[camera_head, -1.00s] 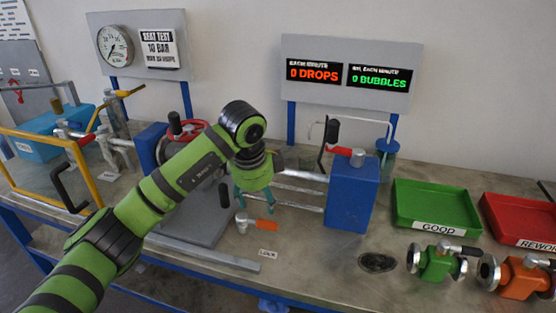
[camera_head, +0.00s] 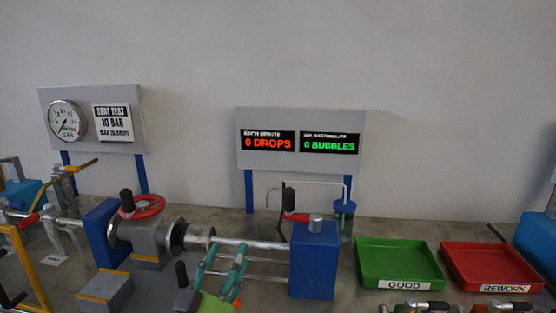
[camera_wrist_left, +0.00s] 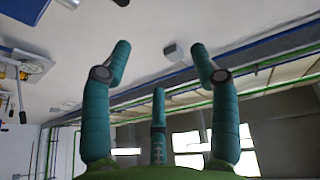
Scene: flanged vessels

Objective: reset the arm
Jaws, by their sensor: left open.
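My left gripper (camera_head: 226,254) shows at the bottom middle of the head view. Its teal fingers point up and are spread apart, with nothing between them. It appears in front of the silver rods (camera_head: 255,245) of the test rig. Most of my left arm is out of the picture. In the left wrist view the open, empty fingers (camera_wrist_left: 160,62) stand against a pale surface, with windows (camera_wrist_left: 190,145) far off below. My right gripper is in neither view.
The rig has a blue block (camera_head: 314,262), a grey valve body (camera_head: 145,236) and a red handwheel (camera_head: 145,207). A green GOOD tray (camera_head: 400,260) and a red REWORK tray (camera_head: 492,265) lie to the right. A display panel (camera_head: 300,160) stands behind.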

